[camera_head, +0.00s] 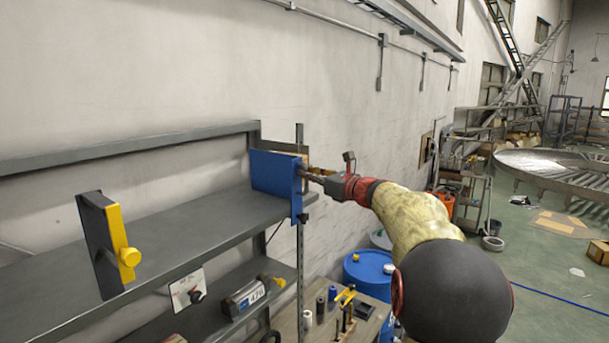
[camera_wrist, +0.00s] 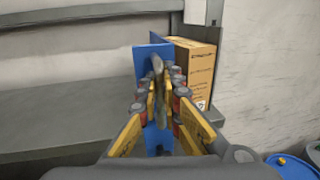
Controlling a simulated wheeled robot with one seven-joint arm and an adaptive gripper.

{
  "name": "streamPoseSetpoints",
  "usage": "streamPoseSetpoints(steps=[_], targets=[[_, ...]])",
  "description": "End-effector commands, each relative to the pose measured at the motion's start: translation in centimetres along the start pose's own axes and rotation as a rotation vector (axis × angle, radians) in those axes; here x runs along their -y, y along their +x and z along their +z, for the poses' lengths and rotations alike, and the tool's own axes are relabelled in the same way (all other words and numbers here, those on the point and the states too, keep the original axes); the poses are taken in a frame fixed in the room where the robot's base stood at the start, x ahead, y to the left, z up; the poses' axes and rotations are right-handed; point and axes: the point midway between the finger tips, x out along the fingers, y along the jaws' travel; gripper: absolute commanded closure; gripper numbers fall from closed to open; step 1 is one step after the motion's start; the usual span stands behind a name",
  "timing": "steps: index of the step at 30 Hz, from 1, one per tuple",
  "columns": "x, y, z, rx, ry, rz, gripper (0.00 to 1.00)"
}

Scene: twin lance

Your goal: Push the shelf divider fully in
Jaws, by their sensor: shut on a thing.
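The blue shelf divider (camera_head: 274,173) stands upright at the right end of the grey upper shelf (camera_head: 190,233). It has a narrow front flange at the shelf's front edge. My gripper (camera_head: 309,174) is at this front side. In the wrist view the blue divider (camera_wrist: 145,62) rises behind and left of my fingertips (camera_wrist: 160,85), whose yellow pads are closed around a thin grey part standing at the divider's front, apparently its handle. The fingers hide the lower part of the divider. How deep its back edge sits is hidden.
A cardboard box (camera_wrist: 193,72) stands just right of the divider. A black panel with yellow edge and knob (camera_head: 108,243) stands at the left of the shelf. A shelf post (camera_head: 300,260) is close below my gripper. Blue drums (camera_head: 368,275) stand on the floor. The shelf's middle is clear.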

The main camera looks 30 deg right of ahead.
Motion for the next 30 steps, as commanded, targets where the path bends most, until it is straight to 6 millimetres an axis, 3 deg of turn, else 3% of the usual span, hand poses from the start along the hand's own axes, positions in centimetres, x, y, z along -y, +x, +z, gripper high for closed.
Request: streamPoseSetpoints(steps=[2,3,6,22,26,30], targets=[[0.2,-0.1,0.2,0.002,-0.002,-0.006,1.0],[0.2,-0.1,0.2,0.002,-0.002,-0.006,0.91],[0.2,-0.1,0.2,0.002,-0.002,-0.006,0.86],[0.1,-0.4,0.1,0.001,-0.001,-0.004,0.86],[0.2,-1.8,0.1,0.001,-0.001,-0.006,0.86],[0.2,-4.6,0.2,0.002,-0.003,-0.007,0.86]])
